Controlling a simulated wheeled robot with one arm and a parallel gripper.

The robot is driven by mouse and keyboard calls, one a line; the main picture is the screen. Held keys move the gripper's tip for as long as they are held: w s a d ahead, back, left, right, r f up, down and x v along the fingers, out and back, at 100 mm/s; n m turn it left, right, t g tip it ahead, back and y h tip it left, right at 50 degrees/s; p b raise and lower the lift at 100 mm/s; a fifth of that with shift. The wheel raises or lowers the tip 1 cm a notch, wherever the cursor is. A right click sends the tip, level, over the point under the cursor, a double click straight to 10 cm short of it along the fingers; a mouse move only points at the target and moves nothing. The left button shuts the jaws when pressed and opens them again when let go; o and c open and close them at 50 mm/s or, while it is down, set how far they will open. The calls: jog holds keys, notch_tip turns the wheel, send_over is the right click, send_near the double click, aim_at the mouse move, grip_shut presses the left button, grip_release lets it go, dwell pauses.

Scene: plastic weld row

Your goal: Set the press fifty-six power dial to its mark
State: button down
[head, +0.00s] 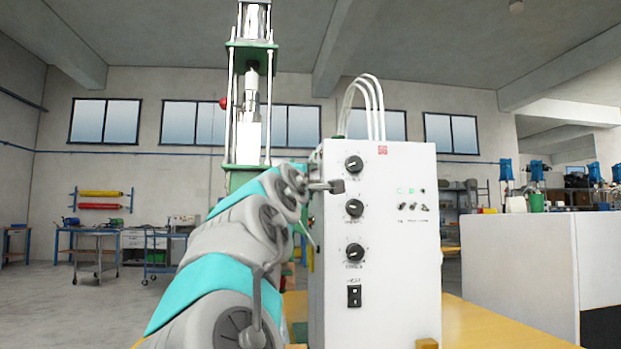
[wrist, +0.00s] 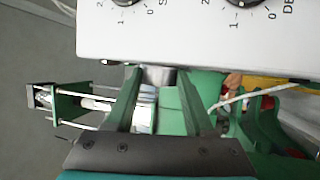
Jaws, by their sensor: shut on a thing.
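The white control box (head: 410,280) of the press stands ahead, with a small red label (head: 382,150) too small to read. Three black dials run down its left side: the top dial (head: 354,163), middle dial (head: 354,207) and bottom dial (head: 354,252). Their settings are too small to tell. My gripper (head: 338,186) is at the box's left edge, between the heights of the top and middle dials. In the wrist view my gripper (wrist: 158,78) is shut on a grey cylindrical piece (wrist: 157,73), partly hidden by the box edge. Two dials there are cut off at the top.
A green-framed press (head: 249,120) rises behind my arm. Small switches (head: 412,206) sit right of the dials. Hoses (head: 372,95) loop over the box top. The box stands on a yellow table (head: 480,325). A white partition (head: 520,260) is at right.

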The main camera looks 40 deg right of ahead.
jog(key=y+p, duration=0.1)
jog(key=p, duration=0.2)
jog(key=r+n+g+y+p, duration=0.1)
jog(key=p, duration=0.2)
jog(key=shift+w+a+r+g+y, duration=0.1)
jog(key=shift+r+g+y, duration=0.1)
jog(key=shift+g+y, duration=0.15)
jog(key=shift+f+n+g+y, duration=0.1)
jog(key=shift+n+g+y, duration=0.25)
jog(key=shift+n+y, duration=0.2)
jog(key=shift+c, duration=1.4)
grip_release()
jog(key=v, duration=0.7)
jog(key=shift+s+a+b, duration=0.25)
jog(key=shift+s+b, duration=0.1)
jog(key=shift+b, duration=0.05)
